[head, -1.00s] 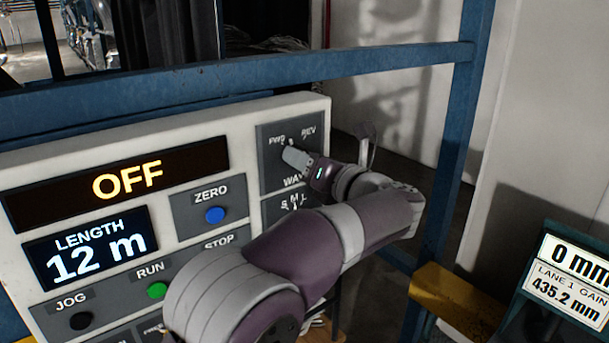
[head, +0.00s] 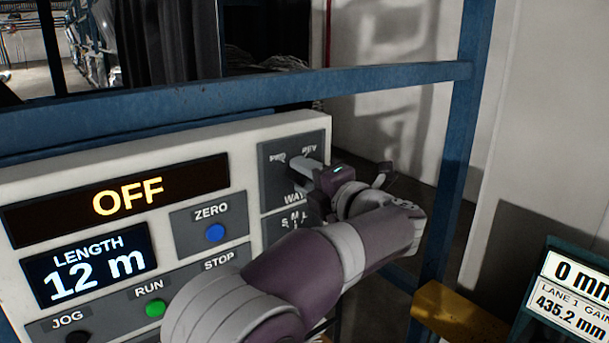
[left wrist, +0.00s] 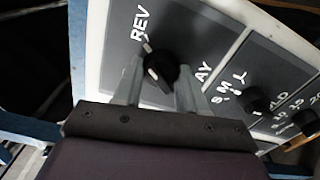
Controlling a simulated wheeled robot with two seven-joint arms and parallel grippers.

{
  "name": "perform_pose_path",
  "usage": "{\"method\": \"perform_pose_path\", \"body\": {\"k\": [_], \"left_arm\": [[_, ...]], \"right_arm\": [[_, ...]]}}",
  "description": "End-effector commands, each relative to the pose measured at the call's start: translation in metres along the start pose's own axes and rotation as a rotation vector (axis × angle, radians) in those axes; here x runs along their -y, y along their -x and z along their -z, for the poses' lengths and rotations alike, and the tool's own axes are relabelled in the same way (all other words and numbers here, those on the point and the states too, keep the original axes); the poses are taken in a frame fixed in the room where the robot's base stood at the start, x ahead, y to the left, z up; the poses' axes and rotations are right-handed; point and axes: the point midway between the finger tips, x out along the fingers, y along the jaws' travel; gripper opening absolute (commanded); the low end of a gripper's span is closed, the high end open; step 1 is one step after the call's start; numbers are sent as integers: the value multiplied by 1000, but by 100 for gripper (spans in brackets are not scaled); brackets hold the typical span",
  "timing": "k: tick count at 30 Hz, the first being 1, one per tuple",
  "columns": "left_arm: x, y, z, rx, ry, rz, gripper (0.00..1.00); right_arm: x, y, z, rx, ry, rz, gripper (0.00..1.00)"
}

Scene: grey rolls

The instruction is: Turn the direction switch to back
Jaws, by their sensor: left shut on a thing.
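The direction switch is a black round knob with white marks, seen in the left wrist view (left wrist: 161,70) on a dark plate (head: 272,190) lettered FWD, REV and WAY. My left gripper (head: 296,168) is at this plate in the head view and hides the knob there. In the left wrist view its two fingers (left wrist: 158,85) stand on either side of the knob, shut on it. One white mark lies on the side toward the REV label (left wrist: 140,24); I cannot tell for sure which way the knob points. My right gripper is in neither view.
The white panel (head: 130,165) also bears an OFF display (head: 125,195), a 12 m length display (head: 95,268), a blue ZERO button (head: 215,232) and a green RUN button (head: 155,307). A smaller S-M-L knob (left wrist: 257,98) sits beside the switch. A blue frame rail (head: 250,92) crosses behind.

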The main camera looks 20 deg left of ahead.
Motion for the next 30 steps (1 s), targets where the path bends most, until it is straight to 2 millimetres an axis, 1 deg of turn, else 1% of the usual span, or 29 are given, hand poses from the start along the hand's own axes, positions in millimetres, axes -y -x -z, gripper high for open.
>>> {"method": "perform_pose_path", "body": {"k": [6,12,29,30], "left_arm": [[-1,1,-1,4,-115,0,11],[0,1,-1,4,-176,0,11],[2,1,-1,3,-202,1,11],[2,1,-1,2,-202,1,54]], "right_arm": [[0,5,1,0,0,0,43],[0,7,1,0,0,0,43],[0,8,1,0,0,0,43],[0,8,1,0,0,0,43]]}}
